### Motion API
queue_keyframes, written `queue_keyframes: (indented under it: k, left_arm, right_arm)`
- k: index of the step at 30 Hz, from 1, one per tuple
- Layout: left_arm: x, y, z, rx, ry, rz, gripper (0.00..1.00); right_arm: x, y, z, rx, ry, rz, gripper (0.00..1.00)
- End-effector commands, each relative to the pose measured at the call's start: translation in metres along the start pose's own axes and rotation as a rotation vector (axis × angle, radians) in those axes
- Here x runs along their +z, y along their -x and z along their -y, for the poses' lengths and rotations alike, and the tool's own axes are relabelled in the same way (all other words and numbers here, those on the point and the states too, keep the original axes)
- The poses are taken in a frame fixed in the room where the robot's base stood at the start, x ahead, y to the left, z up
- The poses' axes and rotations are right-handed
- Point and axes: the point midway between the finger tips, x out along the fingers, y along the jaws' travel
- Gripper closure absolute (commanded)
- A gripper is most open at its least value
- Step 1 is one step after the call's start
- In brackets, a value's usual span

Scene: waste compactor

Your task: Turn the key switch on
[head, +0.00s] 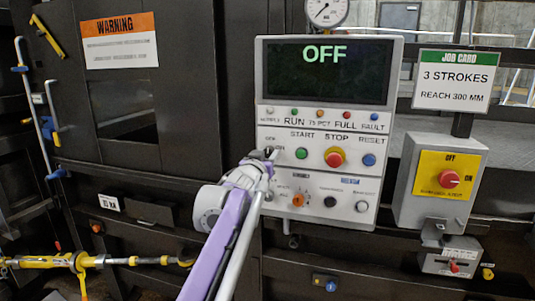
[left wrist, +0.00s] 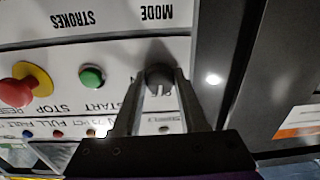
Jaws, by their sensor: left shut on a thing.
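The key switch (left wrist: 158,76) is a dark round knob with a pale pointer mark, at the left edge of the control panel (head: 262,100). My left gripper (head: 269,154) reaches it from below in the head view and mostly hides it there. In the left wrist view, which shows the panel upside down, the two fingers of my left gripper (left wrist: 160,84) sit on either side of the knob, shut on it. The panel's display (head: 325,70) reads OFF in green. My right gripper is not in view.
Beside the key switch are the green START button (head: 301,153), red STOP button (head: 335,157) and blue RESET button (head: 369,160). An orange selector (head: 298,200) is below. A yellow-plated red switch box (head: 436,182) and a job card (head: 455,80) are at the right.

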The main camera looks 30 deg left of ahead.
Motion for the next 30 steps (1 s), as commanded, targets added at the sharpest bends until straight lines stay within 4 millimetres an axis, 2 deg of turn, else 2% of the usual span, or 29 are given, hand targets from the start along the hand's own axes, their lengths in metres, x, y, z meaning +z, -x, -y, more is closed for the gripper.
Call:
queue_keyframes:
  k: [21,30]
  left_arm:
    - [-0.003,0.000,0.001,0.001,-0.637,-0.018,1.00]
    - [-0.002,0.000,0.001,0.002,-0.838,-0.023,1.00]
  right_arm:
    - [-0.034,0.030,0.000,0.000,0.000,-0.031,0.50]
    - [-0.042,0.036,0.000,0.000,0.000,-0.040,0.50]
